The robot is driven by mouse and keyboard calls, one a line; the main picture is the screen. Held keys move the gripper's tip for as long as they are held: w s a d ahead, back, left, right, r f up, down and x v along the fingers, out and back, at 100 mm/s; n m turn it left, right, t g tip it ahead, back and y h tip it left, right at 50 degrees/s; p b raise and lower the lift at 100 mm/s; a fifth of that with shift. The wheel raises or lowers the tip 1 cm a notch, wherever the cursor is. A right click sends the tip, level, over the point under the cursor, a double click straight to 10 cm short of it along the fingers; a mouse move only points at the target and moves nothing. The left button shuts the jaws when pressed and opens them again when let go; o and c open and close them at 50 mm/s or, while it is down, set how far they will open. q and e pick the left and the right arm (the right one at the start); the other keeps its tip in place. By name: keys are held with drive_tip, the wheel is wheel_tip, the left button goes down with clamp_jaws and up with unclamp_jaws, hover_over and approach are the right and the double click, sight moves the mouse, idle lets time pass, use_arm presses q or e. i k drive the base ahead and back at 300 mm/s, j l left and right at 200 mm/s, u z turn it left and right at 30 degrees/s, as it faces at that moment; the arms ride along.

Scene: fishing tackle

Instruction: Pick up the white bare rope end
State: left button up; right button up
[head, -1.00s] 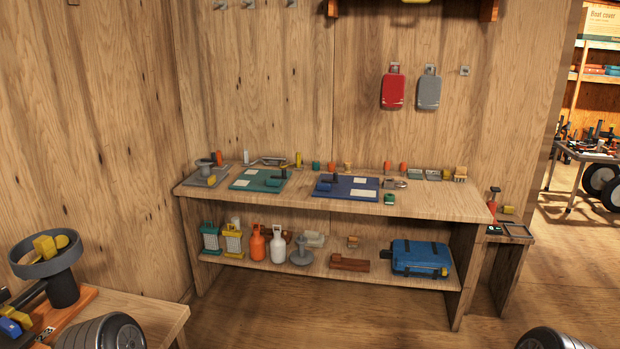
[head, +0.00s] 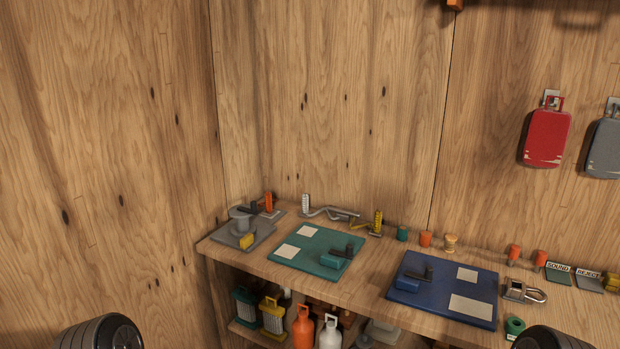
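I cannot make out a white bare rope end for certain. A small white ribbed upright piece (head: 306,204) stands at the back of the workbench (head: 350,290), beside a bent grey metal rod (head: 332,213). It is too small to tell whether it is rope. Similar upright pieces, one orange (head: 268,201) and one yellow (head: 378,222), stand on either side of it. Neither of my grippers is in view. Dark rounded parts, probably of my arms, show at the bottom left and bottom right.
A green board (head: 310,243), a blue board (head: 420,296) and a grey base with a round post (head: 240,238) lie on the bench. A padlock (head: 525,292) is at the right. Orange (head: 302,328) and white (head: 330,334) bottles stand on the shelf below. Wooden walls close off the back and left.

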sight(305, 196)
drive_tip(key=i+l+u, duration=0.15)
drive_tip(key=i+z, duration=0.15)
drive_tip(key=z, duration=0.45)
drive_tip(key=i+j+z, duration=0.5)
drive_tip(key=j+z, duration=0.25)
drive_tip(key=i+j+z, duration=0.1)
drive_tip(key=j+z, duration=0.15)
drive_tip(key=j, duration=0.25)
drive_tip(key=i+j, duration=0.1)
drive_tip(key=j, duration=0.15)
drive_tip(key=i+j, duration=0.1)
drive_tip(key=j, duration=0.2)
